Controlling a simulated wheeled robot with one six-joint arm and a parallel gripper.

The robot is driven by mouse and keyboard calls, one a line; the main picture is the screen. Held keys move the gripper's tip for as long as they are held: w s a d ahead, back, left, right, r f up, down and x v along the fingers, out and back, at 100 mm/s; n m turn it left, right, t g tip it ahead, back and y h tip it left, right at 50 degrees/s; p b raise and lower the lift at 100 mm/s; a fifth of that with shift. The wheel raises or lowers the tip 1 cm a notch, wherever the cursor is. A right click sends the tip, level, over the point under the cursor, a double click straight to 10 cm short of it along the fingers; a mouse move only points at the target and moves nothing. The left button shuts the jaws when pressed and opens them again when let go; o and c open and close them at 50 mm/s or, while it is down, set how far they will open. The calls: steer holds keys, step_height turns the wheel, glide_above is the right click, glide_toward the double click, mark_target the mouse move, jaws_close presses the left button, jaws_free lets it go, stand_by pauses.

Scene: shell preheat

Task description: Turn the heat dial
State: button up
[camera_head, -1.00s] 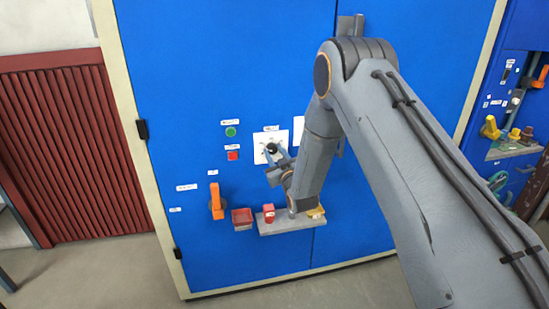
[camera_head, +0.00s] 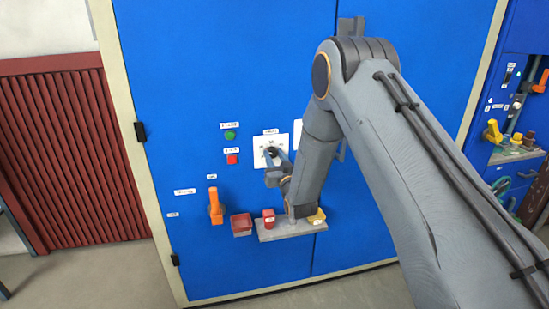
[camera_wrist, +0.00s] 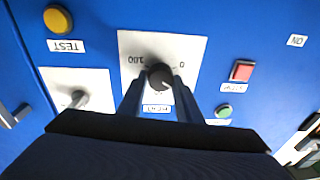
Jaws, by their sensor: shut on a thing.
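The heat dial is a dark round knob (camera_wrist: 160,76) on a white plate (camera_wrist: 133,46) marked 0 and 100 in the wrist view, with a HEAT label below it. In the head view the dial (camera_head: 271,151) sits on its white plate (camera_head: 259,143) on the blue cabinet front. My gripper (camera_wrist: 158,90) has one finger on each side of the knob and is shut on it. In the head view my gripper (camera_head: 276,160) partly covers the plate. The knob's pointer is hard to make out.
A green button (camera_head: 230,135) and a red button (camera_head: 232,159) sit left of the dial. Below are an orange handle (camera_head: 215,207), a red tray (camera_head: 241,223) and a grey shelf (camera_head: 290,230) with a red block (camera_head: 268,217) and a yellow block (camera_head: 318,216).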

steer(key=o, duration=1)
steer(key=shift+o, duration=0.2)
steer(key=b+v, duration=0.1)
steer(key=v, duration=0.6)
steer(key=shift+s+d, duration=0.15)
steer(key=shift+s, duration=0.25)
